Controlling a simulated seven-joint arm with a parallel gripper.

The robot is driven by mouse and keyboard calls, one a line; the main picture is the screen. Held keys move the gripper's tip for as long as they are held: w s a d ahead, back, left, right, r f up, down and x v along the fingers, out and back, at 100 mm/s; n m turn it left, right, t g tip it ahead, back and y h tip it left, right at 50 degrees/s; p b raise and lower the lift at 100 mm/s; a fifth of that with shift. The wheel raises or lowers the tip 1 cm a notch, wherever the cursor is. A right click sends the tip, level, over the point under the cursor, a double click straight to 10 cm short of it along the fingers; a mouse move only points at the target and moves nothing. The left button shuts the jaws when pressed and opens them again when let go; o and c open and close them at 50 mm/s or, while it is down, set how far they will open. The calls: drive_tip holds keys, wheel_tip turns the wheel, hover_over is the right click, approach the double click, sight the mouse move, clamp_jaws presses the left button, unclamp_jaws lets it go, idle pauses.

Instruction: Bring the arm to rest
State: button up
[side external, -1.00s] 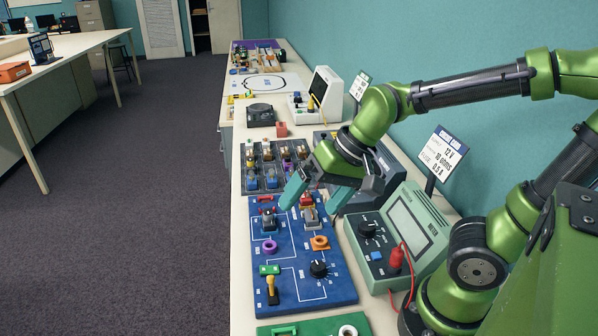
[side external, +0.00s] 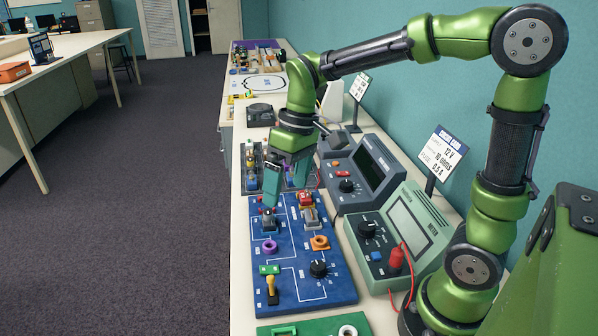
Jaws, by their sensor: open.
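My gripper (side external: 285,184) hangs from the raised green arm, pointing down, with its teal fingers apart and nothing visible between them. It appears over the far end of the blue circuit board (side external: 290,285) and the parts tray beyond it; its exact height is hard to tell. On the board are a grey module (side external: 269,222), a red-topped module (side external: 307,208), a purple ring (side external: 270,247), an orange ring (side external: 319,243), a black knob (side external: 318,269) and a yellow-handled switch (side external: 272,288).
A dark tray of small components (side external: 251,168) is partly hidden behind my gripper. A green meter (side external: 405,238) with a red plug and wire stands right of the board. A dark grey instrument (side external: 360,176) and a sign (side external: 442,155) stand near the wall. Open floor lies left.

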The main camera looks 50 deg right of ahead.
drive_tip(key=w+a+n+g+y, duration=0.15)
drive_tip(key=w+n+g, duration=0.25)
drive_tip(key=n, duration=0.4)
drive_tip(key=x, duration=0.9)
drive_tip(key=shift+s+a, duration=0.2)
drive_tip(key=shift+a, duration=0.05)
